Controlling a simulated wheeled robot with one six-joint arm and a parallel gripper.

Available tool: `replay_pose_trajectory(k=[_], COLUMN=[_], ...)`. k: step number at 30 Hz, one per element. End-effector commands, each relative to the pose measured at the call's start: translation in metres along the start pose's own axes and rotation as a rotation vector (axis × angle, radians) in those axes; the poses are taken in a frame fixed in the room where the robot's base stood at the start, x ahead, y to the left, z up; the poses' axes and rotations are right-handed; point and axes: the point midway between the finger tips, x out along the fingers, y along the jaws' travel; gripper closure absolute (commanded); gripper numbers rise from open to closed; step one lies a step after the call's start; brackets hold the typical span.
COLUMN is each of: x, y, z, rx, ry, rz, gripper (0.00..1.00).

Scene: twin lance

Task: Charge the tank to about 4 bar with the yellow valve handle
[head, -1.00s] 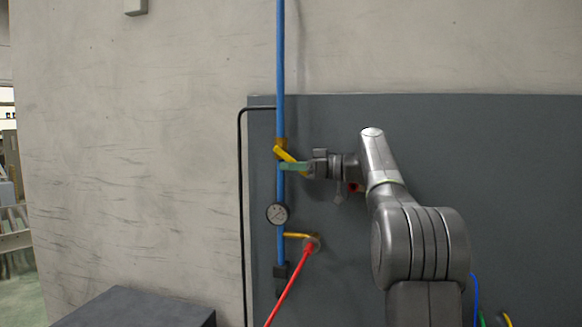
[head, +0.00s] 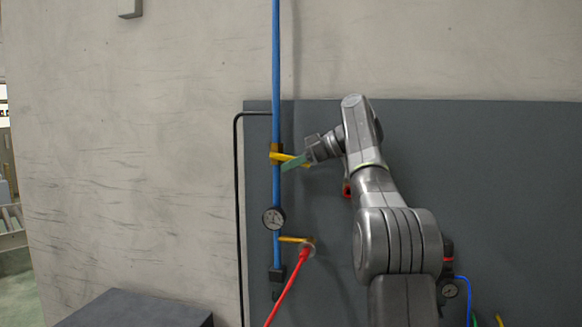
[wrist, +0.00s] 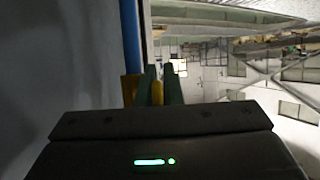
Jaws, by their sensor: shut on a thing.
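The yellow valve handle (head: 283,157) sits on the blue pipe (head: 277,70) in the head view and points right, tilted only slightly down. My gripper (head: 292,163) comes from the right, its green fingers at the handle. In the wrist view the yellow handle (wrist: 157,92) shows between the two green fingers (wrist: 158,88), and my gripper is shut on it. A round gauge (head: 273,218) is on the pipe below the valve; its needle is too small to read. The tank is not clearly identifiable.
A red hose (head: 288,286) runs from a fitting with a yellow lever (head: 294,239) below the gauge. A black line (head: 237,200) runs left of the pipe. A dark box (head: 140,309) stands at lower left.

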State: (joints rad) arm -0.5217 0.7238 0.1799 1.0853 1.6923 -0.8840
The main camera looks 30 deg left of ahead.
Motion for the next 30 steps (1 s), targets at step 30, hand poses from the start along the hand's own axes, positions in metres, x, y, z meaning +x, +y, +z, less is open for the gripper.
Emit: replay_pose_trajectory(k=[30], x=[-0.0028], y=[0.0000], z=[-0.0031], rx=[-0.001], ry=[-0.062], rz=[0.000], gripper=[0.72])
